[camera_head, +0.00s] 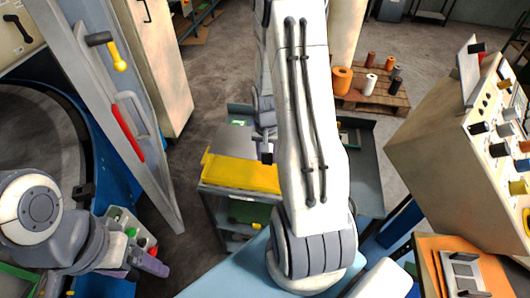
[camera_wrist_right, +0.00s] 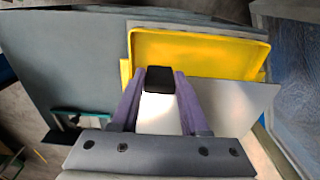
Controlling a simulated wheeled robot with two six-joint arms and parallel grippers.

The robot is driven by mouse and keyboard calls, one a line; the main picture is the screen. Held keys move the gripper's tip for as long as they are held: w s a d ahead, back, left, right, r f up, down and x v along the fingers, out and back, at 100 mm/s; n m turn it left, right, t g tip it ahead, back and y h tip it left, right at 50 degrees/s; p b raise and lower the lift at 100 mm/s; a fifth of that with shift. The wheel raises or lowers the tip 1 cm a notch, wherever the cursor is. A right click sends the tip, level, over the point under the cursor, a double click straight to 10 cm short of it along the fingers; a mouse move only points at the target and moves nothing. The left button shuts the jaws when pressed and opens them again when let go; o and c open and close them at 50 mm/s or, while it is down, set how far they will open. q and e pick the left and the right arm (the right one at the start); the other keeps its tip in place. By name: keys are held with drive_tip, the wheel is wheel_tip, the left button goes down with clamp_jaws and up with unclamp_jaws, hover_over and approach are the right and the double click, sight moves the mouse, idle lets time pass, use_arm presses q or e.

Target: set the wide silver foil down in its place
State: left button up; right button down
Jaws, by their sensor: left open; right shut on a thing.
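The wide silver foil is a flat pale grey sheet (camera_wrist_right: 240,100) in the right wrist view, with a black block between my purple fingertips. In the head view it appears as a grey sheet (camera_head: 232,138) behind the yellow tray (camera_head: 240,174). My right gripper (camera_wrist_right: 160,78) is shut on it. The yellow tray (camera_wrist_right: 198,52) is just beyond the sheet in the wrist view; whether they touch I cannot tell. My right arm hides much of the middle of the head view. My left gripper (camera_head: 148,262) is open at the lower left, away from the foil.
The tray rests on a grey cart (camera_head: 212,205). A pallet (camera_head: 372,92) with several rolls stands at the back right. A control console (camera_head: 450,140) is at the right. A tall panel with a red handle (camera_head: 128,132) is at the left. Bare floor lies behind the cart.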

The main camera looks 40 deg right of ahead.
wheel_tip(320, 180, down, 11)
drive_tip(key=b, duration=0.8)
drive_tip(key=shift+a+b, duration=0.1)
drive_tip(key=shift+b, duration=0.2)
drive_tip(key=shift+f+b, duration=0.4)
drive_tip(key=shift+f, duration=0.05)
idle(0.4)
drive_tip(key=shift+c, duration=1.6)
unclamp_jaws()
drive_tip(key=r, duration=1)
drive_tip(key=shift+s+a+r+b, duration=0.1)
drive_tip(key=shift+a+r+b, duration=0.1)
drive_tip(key=shift+b, duration=0.2)
drive_tip(key=shift+a, duration=0.1)
